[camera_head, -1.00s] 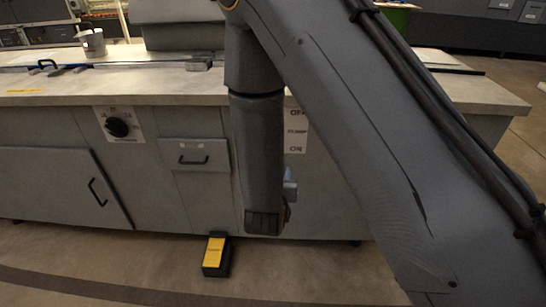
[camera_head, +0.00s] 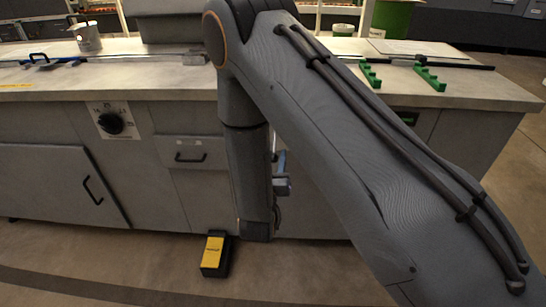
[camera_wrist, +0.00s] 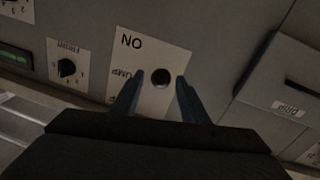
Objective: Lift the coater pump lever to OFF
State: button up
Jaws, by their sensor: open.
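The coater pump plate (camera_wrist: 148,50) shows in the wrist view as a white label, turned over, with ON and part of PUMP readable. The lever (camera_wrist: 161,77) shows as a dark round knob end-on in front of the plate. My gripper (camera_wrist: 158,90) is open, with one blue-grey finger on each side of the knob; I cannot tell whether either touches it. In the head view my arm hides the plate and lever, and only a bit of my gripper (camera_head: 282,186) shows beside the arm, close to the cabinet front.
A rotary knob (camera_head: 112,123) and a drawer handle (camera_head: 191,157) are on the cabinet front at left. A black and yellow pedal (camera_head: 215,256) stands on the floor below. The worktop (camera_head: 440,85) overhangs the front. The wrist view shows another dial (camera_wrist: 67,68) and a drawer (camera_wrist: 285,85).

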jog(key=shift+w, duration=0.25)
grip_shut()
